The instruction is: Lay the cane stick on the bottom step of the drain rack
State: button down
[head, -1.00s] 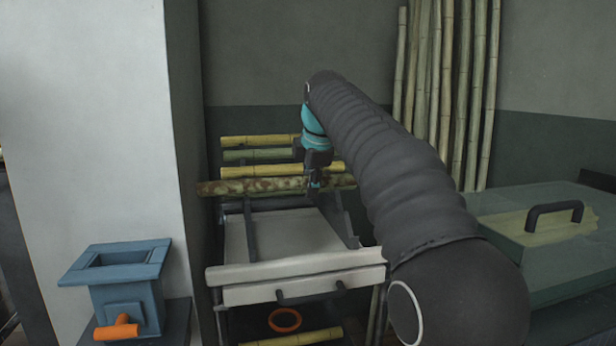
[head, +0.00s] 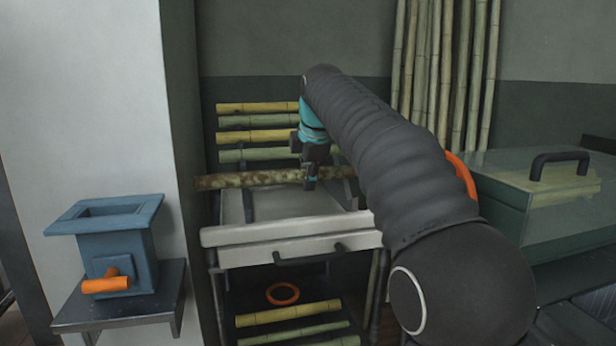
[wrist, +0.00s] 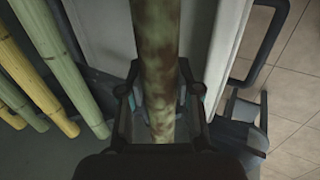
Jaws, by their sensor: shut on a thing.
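The cane stick (head: 240,180) is mottled brown and green and lies level across the front of the drain rack (head: 248,207). It also shows in the wrist view (wrist: 156,40), running between the fingers. My gripper (head: 311,182) is shut on it near its middle, pointing down. Yellow and green canes (head: 257,137) lie on the higher steps behind it, and the nearest green cane (head: 262,155) shows just above it. Whether the stick touches the bottom step cannot be told. My arm hides the right end of the rack.
A pale tray with a dark handle (head: 300,258) is below the rack, above a shelf with more canes (head: 288,313). A blue hopper (head: 118,245) stands left by the white wall (head: 90,100). A glass-sided box (head: 540,210) is at right. Tall canes (head: 445,75) lean behind.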

jog(key=shift+f+b, duration=0.85)
jog(key=shift+f, duration=1)
jog(key=shift+c, duration=0.9)
grip_release()
jog(key=shift+f, duration=0.1)
jog(key=a+p+v, duration=0.1)
jog(key=p+v, duration=0.3)
jog(key=v, duration=0.3)
jog(key=shift+d, duration=0.5)
